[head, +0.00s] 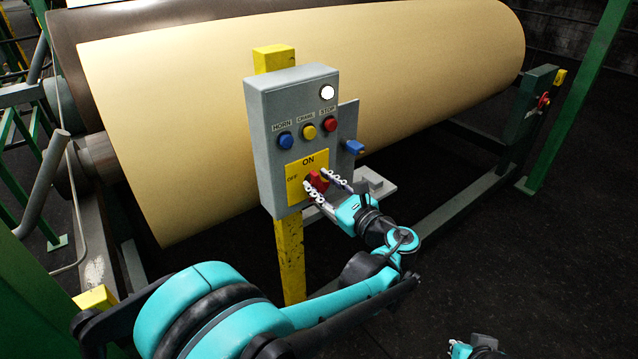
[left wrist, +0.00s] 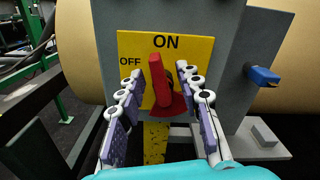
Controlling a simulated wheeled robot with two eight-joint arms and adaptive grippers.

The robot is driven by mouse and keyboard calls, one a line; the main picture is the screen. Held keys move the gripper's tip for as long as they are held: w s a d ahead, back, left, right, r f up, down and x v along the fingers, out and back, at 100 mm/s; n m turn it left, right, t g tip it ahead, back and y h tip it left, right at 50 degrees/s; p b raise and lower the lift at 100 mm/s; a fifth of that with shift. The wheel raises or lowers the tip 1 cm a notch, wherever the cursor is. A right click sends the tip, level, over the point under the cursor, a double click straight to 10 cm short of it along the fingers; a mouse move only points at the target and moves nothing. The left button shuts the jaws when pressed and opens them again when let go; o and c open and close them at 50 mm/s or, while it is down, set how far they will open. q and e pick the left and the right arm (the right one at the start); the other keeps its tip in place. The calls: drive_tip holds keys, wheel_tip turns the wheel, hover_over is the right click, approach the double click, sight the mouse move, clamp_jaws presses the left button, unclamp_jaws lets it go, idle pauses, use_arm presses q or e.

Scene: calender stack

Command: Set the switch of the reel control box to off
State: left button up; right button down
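The grey reel control box (head: 292,135) stands on a yellow post. Its red switch (head: 319,181) sits on a yellow plate (head: 294,183) marked ON at the top and OFF at the left. In the left wrist view the switch handle (left wrist: 159,82) stands nearly upright below ON, leaning slightly left. My left gripper (head: 315,180) is at the switch. In the left wrist view its open fingers (left wrist: 160,78) stand on either side of the handle, with a visible gap on each side. My right gripper (head: 476,347) shows only partly at the bottom edge; its fingers are unclear.
Blue, yellow and red buttons (head: 309,132) and a white lamp (head: 327,92) sit above the switch. A blue part (head: 354,147) juts from the box's right side. A large tan roll (head: 180,110) lies behind. Dark floor at the right is clear.

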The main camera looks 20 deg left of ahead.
use_arm(q)
drive_tip(key=shift+x, duration=0.85)
clamp_jaws()
